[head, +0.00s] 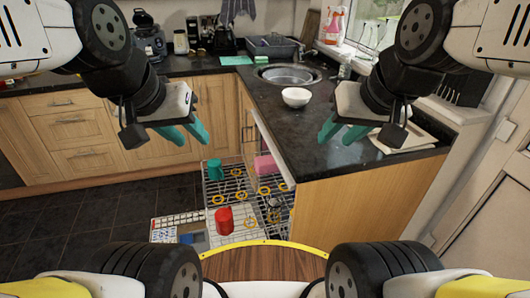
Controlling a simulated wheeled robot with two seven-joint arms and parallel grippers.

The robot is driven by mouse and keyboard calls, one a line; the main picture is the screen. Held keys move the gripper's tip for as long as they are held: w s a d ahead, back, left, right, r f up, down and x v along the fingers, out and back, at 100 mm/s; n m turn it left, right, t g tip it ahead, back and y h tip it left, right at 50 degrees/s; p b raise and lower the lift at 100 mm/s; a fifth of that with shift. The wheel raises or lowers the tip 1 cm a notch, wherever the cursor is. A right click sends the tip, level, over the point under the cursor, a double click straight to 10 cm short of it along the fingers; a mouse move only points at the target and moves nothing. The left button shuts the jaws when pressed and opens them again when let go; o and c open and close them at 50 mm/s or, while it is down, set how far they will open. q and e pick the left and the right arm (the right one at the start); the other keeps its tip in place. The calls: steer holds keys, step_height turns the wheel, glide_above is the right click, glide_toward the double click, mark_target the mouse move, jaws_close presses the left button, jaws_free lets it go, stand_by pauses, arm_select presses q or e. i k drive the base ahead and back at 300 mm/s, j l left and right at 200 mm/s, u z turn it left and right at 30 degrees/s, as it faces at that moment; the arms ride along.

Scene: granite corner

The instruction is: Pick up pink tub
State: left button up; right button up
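The pink tub (265,165) is in the wire dishwasher rack, at its back right by the cabinet opening. Part of it is hidden by the counter side. My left gripper (186,134) has teal fingers spread apart and hangs empty above and left of the rack. My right gripper (341,132) is also open and empty, in front of the dark counter on the right. Both grippers are apart from the tub.
A green mug (215,169) and a red mug (224,220) stand in the racks (238,188). A white bowl (296,97) sits on the counter (290,132) near the sink (288,75). The counter's wooden end panel (365,205) borders the racks on the right. Dark floor (100,215) is clear at left.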

mark_target(263, 165)
steer(key=i+l+u, duration=0.1)
steer(key=u, duration=0.4)
steer(key=i+l+u, duration=0.25)
steer(key=u, duration=0.2)
steer(key=i+l+u, duration=0.2)
steer(key=u, duration=0.3)
